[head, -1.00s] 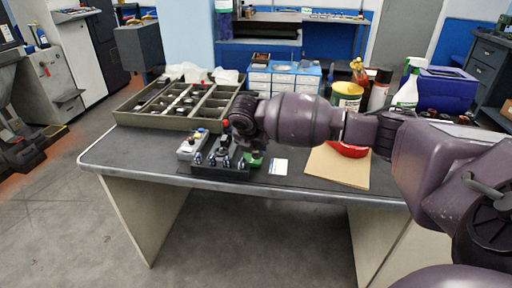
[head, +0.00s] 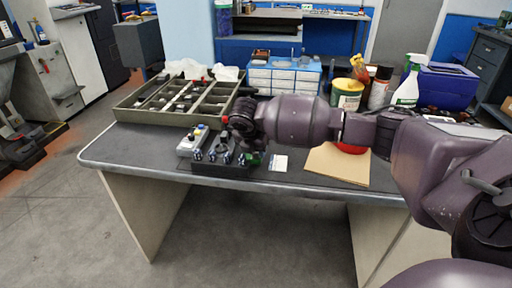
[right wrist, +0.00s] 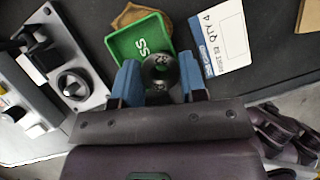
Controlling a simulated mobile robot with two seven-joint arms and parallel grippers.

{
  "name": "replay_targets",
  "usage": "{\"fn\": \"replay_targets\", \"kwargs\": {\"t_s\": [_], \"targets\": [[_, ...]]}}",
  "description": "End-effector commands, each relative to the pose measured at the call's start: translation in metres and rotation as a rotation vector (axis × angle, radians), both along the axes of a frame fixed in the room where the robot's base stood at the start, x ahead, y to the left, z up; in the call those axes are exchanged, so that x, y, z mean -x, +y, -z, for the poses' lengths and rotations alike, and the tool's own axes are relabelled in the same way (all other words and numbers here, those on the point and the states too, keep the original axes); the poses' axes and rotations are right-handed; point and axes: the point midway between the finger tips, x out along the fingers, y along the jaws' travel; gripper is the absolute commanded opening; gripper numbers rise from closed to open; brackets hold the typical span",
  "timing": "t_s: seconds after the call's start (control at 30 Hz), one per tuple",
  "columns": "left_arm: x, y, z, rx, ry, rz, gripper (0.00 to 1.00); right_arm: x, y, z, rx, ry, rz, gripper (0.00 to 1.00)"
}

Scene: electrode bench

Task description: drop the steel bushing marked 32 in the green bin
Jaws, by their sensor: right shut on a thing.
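My right gripper (right wrist: 160,84) is shut on a dark ring-shaped bushing (right wrist: 160,70), held between its blue fingertips. In the head view the green bin (head: 253,159) is partly hidden by my right gripper (head: 243,148). My left gripper is not in view.
A white label card (right wrist: 222,38) lies right of the bin. A compartment tray (head: 145,117) is at the back left. A cardboard sheet (head: 337,167), bottles and a blue drawer unit (head: 284,76) stand to the right and behind.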

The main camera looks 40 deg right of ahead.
Motion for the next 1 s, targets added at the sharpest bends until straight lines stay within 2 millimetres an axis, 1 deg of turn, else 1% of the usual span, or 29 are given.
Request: {"fn": "replay_targets", "kwargs": {"t_s": [0.1, 0.13, 0.3, 0.33, 0.77, 0.8, 1.0], "targets": [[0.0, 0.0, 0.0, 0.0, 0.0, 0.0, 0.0, 0.0, 0.0, 0.0, 0.0, -0.001, 0.0, 0.13], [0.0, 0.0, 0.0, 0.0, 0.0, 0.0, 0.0, 0.0, 0.0, 0.0, 0.0, -0.001, 0.0, 0.4], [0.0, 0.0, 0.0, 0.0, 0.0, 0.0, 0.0, 0.0, 0.0, 0.0, 0.0, 0.0, 0.0, 0.66], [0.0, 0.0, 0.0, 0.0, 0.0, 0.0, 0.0, 0.0, 0.0, 0.0, 0.0, 0.0, 0.0, 0.68], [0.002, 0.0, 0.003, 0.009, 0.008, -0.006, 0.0, 0.0, 0.0, 0.0, 0.0, 0.0, 0.0, 0.68], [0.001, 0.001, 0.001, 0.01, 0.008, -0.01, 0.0, 0.001, 0.003, -0.01, -0.001, -0.005, -0.001, 0.68], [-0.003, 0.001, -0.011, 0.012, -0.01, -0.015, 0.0, 0.006, 0.017, -0.05, -0.001, -0.014, -0.001, 0.68]]}}
